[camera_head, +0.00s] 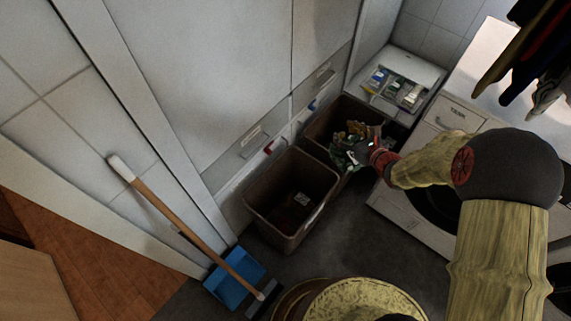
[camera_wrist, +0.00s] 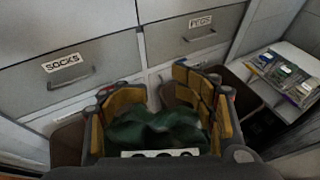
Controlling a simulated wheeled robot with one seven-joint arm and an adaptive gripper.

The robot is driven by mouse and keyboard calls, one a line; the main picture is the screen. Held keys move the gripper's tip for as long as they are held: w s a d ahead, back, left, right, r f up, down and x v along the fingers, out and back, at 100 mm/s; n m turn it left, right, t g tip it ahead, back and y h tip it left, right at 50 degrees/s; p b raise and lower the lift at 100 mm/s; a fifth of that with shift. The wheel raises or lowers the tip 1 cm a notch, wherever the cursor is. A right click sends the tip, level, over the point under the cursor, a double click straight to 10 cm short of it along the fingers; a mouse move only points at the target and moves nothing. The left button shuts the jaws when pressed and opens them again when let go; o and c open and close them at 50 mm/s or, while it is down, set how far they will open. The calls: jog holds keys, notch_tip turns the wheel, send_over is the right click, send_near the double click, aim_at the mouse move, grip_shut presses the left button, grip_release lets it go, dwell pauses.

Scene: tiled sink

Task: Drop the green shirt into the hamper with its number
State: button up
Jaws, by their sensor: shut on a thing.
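The green shirt (camera_wrist: 155,130) is bunched between the yellow-padded fingers of my gripper (camera_wrist: 160,115) in the wrist view. In the head view my gripper (camera_head: 352,143) is over the right edge of the far brown hamper (camera_head: 318,128), with the green cloth (camera_head: 342,157) hanging below it. The near brown hamper (camera_head: 262,208) stands to the left, with a dark item at its bottom. A red tag (camera_head: 268,148) and a blue tag (camera_head: 312,106) sit behind the hampers. Their numbers are too small to read, and any number on the shirt is hidden.
Drawers labelled SOCKS (camera_wrist: 65,62) and PEGS (camera_wrist: 201,21) are behind the hampers. A white washing machine (camera_head: 395,205) stands to the right. A shelf with packets (camera_head: 398,85) is at the back. A broom (camera_head: 170,212) and blue dustpan (camera_head: 235,278) are at the left.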

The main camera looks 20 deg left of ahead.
jog(key=s+a+f+n+g+y+b, duration=0.2)
jog(key=s+a+f+b, duration=0.2)
jog(key=a+f, duration=0.5)
jog(key=s+a+f+n+g+y+b, duration=0.2)
jog(key=s+a+f+n+g+b, duration=0.1)
jog(key=a+f, duration=0.7)
notch_tip(320, 180, down, 5)
jog(key=shift+s+a+r+b, duration=0.15)
jog(key=shift+s+a+b, duration=0.25)
jog(key=shift+b, duration=0.5)
jog(key=shift+d, duration=0.1)
jog(key=o, duration=1.6)
jog(key=shift+c, duration=0.2)
